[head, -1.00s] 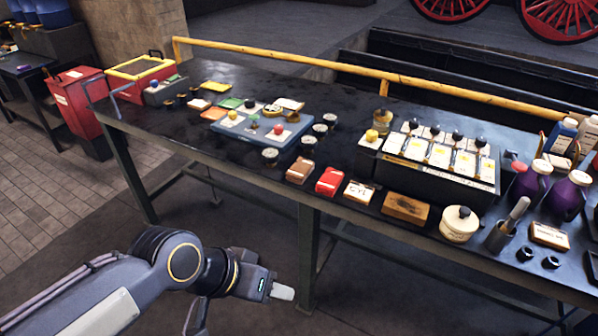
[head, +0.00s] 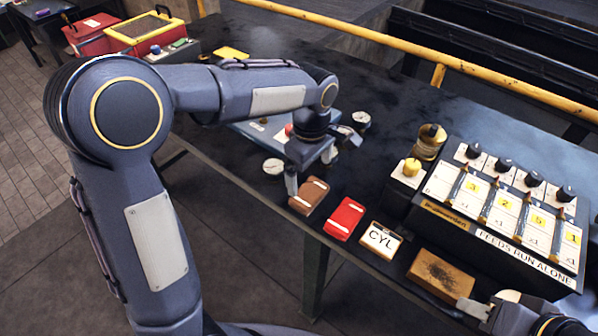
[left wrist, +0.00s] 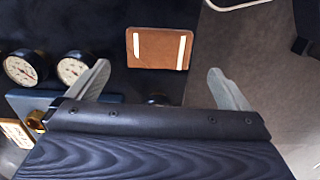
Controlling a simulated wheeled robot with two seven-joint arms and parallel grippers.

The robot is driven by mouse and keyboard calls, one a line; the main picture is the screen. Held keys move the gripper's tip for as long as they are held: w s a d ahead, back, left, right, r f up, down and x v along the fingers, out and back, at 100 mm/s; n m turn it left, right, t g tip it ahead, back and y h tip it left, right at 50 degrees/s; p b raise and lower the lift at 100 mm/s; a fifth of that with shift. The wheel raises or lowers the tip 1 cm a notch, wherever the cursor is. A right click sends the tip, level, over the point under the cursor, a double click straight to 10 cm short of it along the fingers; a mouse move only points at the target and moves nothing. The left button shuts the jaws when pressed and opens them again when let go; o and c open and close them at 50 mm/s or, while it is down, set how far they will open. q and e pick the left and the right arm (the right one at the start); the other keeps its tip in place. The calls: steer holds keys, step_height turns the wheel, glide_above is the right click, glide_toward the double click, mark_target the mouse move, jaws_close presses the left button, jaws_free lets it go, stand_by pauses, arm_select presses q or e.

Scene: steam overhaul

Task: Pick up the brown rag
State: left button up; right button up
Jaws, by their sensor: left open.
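The brown rag (head: 309,197) lies folded near the front edge of the dark table, with pale stripes on it. It also shows in the left wrist view (left wrist: 158,50), just beyond the fingertips. My left gripper (head: 322,162) is over the table, close to the rag on its far side. In the left wrist view its fingers (left wrist: 158,72) are spread wide with nothing between them. The rag is apart from both fingers there. My right gripper (head: 472,308) shows only partly at the lower right, by the table's front edge; its jaw opening is unclear.
A red folded cloth (head: 344,218), a CYL card (head: 381,240) and a brown block (head: 440,274) lie in a row right of the rag. A dark box with numbered cards (head: 500,215) stands behind. Round gauges (head: 273,167) and a blue tray (head: 258,131) are near my left gripper.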

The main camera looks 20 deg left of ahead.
mark_target(310, 192)
arm_select(q)
steer(key=shift+w+f, duration=0.35)
steer(key=shift+w, duration=0.1)
steer(key=shift+f, duration=0.4)
steer(key=shift+s+f, duration=0.25)
steer(key=shift+f, duration=0.6)
step_height(310, 192, down, 5)
steer(key=shift+r, duration=0.1)
steer(key=shift+s, duration=0.1)
steer(key=c, duration=0.8)
